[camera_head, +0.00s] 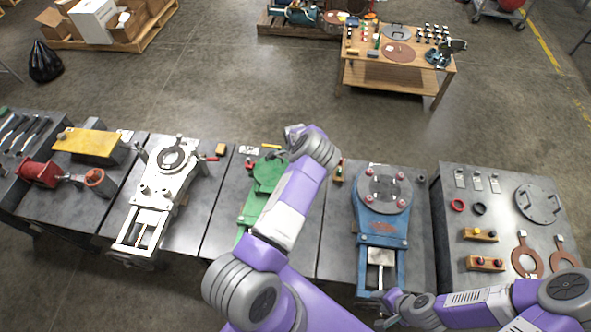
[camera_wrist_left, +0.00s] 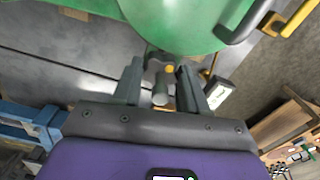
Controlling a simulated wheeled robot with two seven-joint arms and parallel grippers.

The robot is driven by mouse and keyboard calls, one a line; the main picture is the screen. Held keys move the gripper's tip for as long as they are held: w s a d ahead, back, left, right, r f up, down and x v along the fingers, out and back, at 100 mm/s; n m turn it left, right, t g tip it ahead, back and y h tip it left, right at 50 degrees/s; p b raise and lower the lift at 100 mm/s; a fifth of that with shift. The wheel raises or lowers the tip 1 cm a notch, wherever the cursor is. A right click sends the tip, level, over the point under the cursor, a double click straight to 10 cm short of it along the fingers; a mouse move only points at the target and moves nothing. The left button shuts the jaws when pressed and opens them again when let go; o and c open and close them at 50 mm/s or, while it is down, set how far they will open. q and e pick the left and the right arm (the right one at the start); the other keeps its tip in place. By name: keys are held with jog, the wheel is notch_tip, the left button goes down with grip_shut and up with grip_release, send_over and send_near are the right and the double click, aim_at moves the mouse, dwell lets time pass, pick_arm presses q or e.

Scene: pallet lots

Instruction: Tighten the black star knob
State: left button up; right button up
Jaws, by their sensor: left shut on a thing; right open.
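The star knob (camera_wrist_left: 161,76), dark grey with a yellow centre, is in the left wrist view at the edge of the round green body. My left gripper (camera_wrist_left: 160,86) has one finger on each side of the knob and is shut on it. In the head view my left arm reaches over the green device (camera_head: 268,172); the arm hides part of that device, and I cannot make out the knob there. My right gripper (camera_head: 386,308) is open, low in the head view by the front of the blue device (camera_head: 382,226).
A white device (camera_head: 150,205) stands on the bench to the left, beside a red vise (camera_head: 40,172) and a yellow plate (camera_head: 88,142). The right bench (camera_head: 472,225) holds rings, discs and small blocks. A wooden table (camera_head: 365,72) stands farther back, with open floor between.

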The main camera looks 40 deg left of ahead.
pick_arm(q)
jog(key=m, duration=0.5)
jog(key=shift+m, duration=0.3)
pick_arm(e)
jog(key=shift+f, duration=0.2)
pick_arm(q)
jog(key=m, duration=0.5)
jog(key=shift+m, duration=0.3)
pick_arm(e)
jog(key=shift+r, duration=0.1)
pick_arm(q)
jog(key=o, duration=1.1)
jog(key=shift+c, duration=0.2)
jog(key=shift+r, duration=0.1)
notch_tip(320, 180, up, 8)
jog(key=shift+f+p, duration=0.25)
jog(key=shift+p, duration=0.05)
pick_arm(e)
jog(key=shift+r, duration=0.3)
